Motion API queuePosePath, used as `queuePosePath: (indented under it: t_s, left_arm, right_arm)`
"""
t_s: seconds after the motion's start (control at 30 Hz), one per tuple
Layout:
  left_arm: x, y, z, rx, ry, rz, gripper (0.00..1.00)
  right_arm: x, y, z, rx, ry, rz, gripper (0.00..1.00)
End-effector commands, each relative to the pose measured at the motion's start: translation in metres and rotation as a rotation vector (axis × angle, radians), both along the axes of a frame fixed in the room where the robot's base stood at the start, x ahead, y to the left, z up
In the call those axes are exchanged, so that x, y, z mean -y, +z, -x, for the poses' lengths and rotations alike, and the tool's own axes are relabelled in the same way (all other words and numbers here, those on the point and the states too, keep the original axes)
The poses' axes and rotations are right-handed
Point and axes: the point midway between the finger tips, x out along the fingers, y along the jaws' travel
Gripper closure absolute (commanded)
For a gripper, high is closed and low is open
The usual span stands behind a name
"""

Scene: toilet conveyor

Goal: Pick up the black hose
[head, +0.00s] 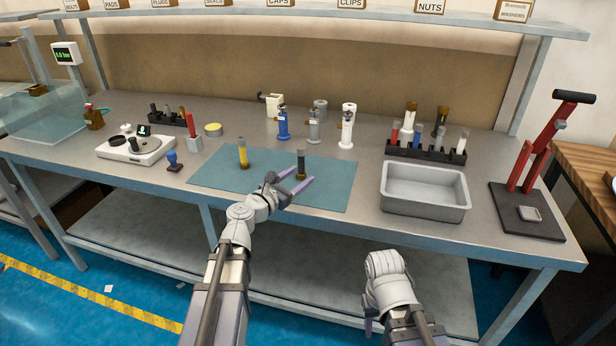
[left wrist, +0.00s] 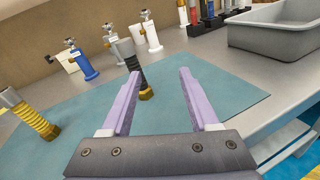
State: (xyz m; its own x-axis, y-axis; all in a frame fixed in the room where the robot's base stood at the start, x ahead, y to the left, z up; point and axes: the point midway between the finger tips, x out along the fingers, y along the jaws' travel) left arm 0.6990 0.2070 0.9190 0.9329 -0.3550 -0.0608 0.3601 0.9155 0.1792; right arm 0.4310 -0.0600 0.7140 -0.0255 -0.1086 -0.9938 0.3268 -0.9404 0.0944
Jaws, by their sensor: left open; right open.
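The black hose (head: 301,165) stands upright on the teal mat (head: 225,182), with a brass-coloured base fitting. In the left wrist view the black hose (left wrist: 141,78) shows between the two lavender fingers, nearer the left one. My left gripper (head: 305,174) is open and empty, low over the mat, its fingertips close to the hose; I cannot tell if they touch. A yellow hose (head: 242,153) stands on the mat to the left, also in the left wrist view (left wrist: 34,120). My right gripper (head: 369,322) is at the table's front, mostly hidden by its own wrist.
A grey metal bin (head: 424,205) sits right of the mat, before a black rack (head: 425,153) of hoses. A red press (head: 530,160) is at the far right. Blue, grey and white valves (head: 283,122) stand behind the mat. A white scale (head: 135,148) is left.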

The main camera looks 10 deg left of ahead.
Motion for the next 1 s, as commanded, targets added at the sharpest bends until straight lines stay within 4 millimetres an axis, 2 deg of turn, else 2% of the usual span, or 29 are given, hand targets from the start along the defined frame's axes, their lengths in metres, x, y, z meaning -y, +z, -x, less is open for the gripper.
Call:
queuePosePath:
  t_s: [0.03,0.1,0.23,0.37,0.6,0.77,1.0]
  left_arm:
    - [-0.016,-0.004,-0.003,0.0,0.042,0.068,0.39]
    - [-0.029,-0.001,-0.005,0.0,0.08,0.14,0.39]
    - [-0.039,0.002,-0.005,0.001,0.108,0.194,0.39]
    - [-0.038,0.003,-0.01,0.001,0.107,0.196,0.39]
    - [-0.031,0.002,-0.032,0.001,0.104,0.192,0.39]
    - [-0.03,0.001,-0.033,0.001,0.104,0.191,0.39]
    - [-0.023,-0.005,-0.061,0.0,0.101,0.191,0.39]
  right_arm:
    - [0.0,-0.009,0.0,0.0,0.0,0.0,0.5]
    - [0.0,-0.011,0.0,0.0,0.0,0.0,0.5]
    - [0.0,-0.011,0.0,0.0,0.0,0.0,0.5]
    - [0.0,-0.011,0.0,0.0,0.0,0.0,0.5]
    - [0.0,-0.011,0.0,0.0,0.0,0.0,0.5]
    - [0.0,-0.012,0.0,0.0,0.0,0.0,0.5]
    - [0.0,-0.018,0.0,0.0,0.0,0.0,0.5]
